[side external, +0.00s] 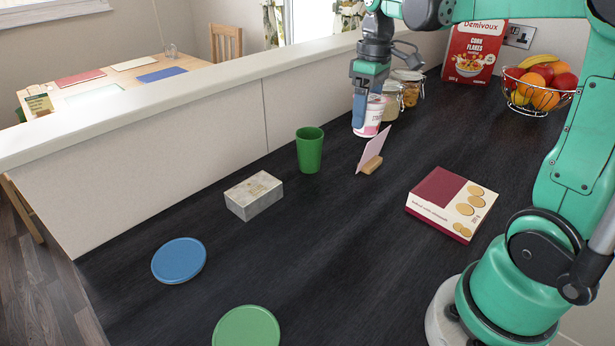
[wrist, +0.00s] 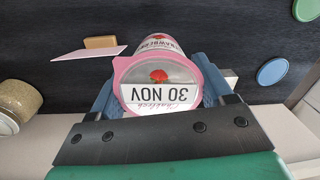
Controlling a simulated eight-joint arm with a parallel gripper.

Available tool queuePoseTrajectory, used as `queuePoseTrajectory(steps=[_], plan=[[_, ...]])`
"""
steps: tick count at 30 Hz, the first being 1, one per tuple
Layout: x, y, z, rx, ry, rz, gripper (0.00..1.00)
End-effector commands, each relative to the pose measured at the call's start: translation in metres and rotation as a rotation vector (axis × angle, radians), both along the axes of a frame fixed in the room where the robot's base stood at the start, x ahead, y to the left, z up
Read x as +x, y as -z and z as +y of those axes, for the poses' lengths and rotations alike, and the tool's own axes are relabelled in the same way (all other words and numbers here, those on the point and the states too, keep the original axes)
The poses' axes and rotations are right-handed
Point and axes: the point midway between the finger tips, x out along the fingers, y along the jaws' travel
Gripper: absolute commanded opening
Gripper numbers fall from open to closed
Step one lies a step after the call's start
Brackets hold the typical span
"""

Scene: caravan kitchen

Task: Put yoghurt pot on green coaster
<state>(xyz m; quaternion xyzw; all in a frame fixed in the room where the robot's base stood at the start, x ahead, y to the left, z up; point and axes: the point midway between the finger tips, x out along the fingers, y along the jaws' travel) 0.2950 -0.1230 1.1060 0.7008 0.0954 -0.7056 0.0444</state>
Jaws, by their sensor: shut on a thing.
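The yoghurt pot (side external: 371,116) is pink and white, at the back of the dark worktop in the side view. In the wrist view its lid (wrist: 158,82) faces me, with a strawberry and a printed date. My gripper (side external: 362,112) is shut on the pot, with one finger on each side of it. I cannot tell whether the pot's base touches the worktop. The green coaster (side external: 247,328) lies empty at the front of the worktop, partly cut off by the frame edge. It also shows at the top right of the wrist view (wrist: 306,8).
A card in a wooden holder (side external: 371,155) stands close to the pot. A green cup (side external: 310,150), a grey box (side external: 254,195), a blue coaster (side external: 179,260) and a biscuit box (side external: 452,204) stand around open worktop. Glass jars (side external: 410,87) are behind. A low wall (side external: 190,130) borders the left.

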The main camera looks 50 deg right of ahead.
Motion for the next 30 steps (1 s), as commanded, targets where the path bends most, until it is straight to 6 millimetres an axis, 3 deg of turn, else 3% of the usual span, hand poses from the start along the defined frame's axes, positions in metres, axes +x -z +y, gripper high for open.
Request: queuePoseTrajectory(steps=[3,9,14,17,22,27,30], plan=[[0.0,-0.022,0.0,0.0,0.0,0.0,0.05],[0.001,-0.044,0.001,0.0,-0.001,0.001,0.05],[0.01,-0.05,0.027,-0.006,-0.009,0.004,0.05],[0.019,-0.052,0.064,-0.014,-0.016,0.009,0.05],[0.022,-0.055,0.15,-0.036,-0.02,0.014,0.05],[0.002,-0.057,0.232,-0.055,-0.019,0.01,0.05],[-0.016,-0.059,0.272,-0.062,-0.015,0.005,0.05]])
